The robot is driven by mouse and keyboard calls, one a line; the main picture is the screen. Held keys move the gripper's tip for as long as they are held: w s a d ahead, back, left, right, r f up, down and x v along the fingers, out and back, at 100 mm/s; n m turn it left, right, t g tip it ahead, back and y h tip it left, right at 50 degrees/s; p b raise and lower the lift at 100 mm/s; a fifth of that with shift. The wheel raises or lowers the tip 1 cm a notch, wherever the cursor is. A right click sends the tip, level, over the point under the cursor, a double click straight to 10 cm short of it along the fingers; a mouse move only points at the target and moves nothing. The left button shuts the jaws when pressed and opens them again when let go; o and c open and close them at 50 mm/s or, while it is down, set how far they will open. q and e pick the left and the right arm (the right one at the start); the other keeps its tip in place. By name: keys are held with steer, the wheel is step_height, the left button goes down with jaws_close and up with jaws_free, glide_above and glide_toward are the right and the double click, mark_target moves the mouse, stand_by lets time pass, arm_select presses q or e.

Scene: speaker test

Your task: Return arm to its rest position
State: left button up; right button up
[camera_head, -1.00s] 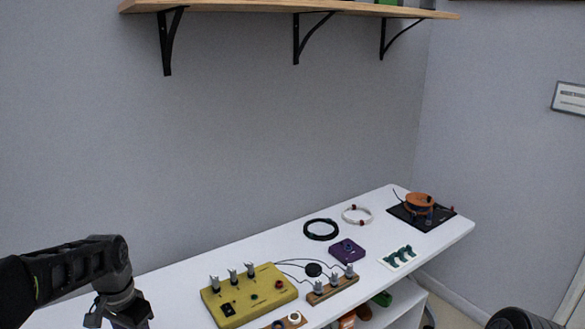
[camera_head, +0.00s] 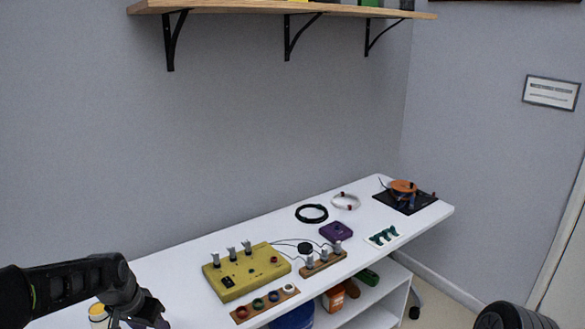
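My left arm comes in from the left edge, and its gripper (camera_head: 148,313) hangs low over the near left end of the white table (camera_head: 185,250). The fingers are dark and partly cut by the bottom edge, so I cannot tell whether they are open. A rounded dark part of my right arm shows at the bottom right corner, beyond the table's right end. My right gripper is out of view.
A yellow box with clips (camera_head: 247,272), a strip of coloured sockets (camera_head: 265,303), a purple block (camera_head: 336,232), a black cable coil (camera_head: 311,213) and an orange reel on a black base (camera_head: 403,187) cover the table. A shelf (camera_head: 280,8) hangs above.

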arm_select(q)
steer(key=s+d+f+n+t+h, duration=0.1)
steer(key=s+d+f+n, duration=0.15)
steer(key=d+f, duration=0.6)
steer(key=s+d+f+n+h, duration=0.1)
steer(key=s+d+f, duration=0.2)
steer(key=d+f, duration=0.55)
steer(key=s+d+f+g, duration=0.1)
steer(key=s+d+f, duration=0.2)
steer(key=s, duration=0.4)
steer(key=s+d+f+g+h, duration=0.1)
steer(key=s+d+f, duration=0.2)
steer(key=s, duration=0.4)
steer(key=s+d+f+g, duration=0.1)
steer(key=s+d+f, duration=0.3)
steer(key=s, duration=0.3)
steer(key=shift+g+h, duration=0.3)
steer(key=shift+f, duration=0.1)
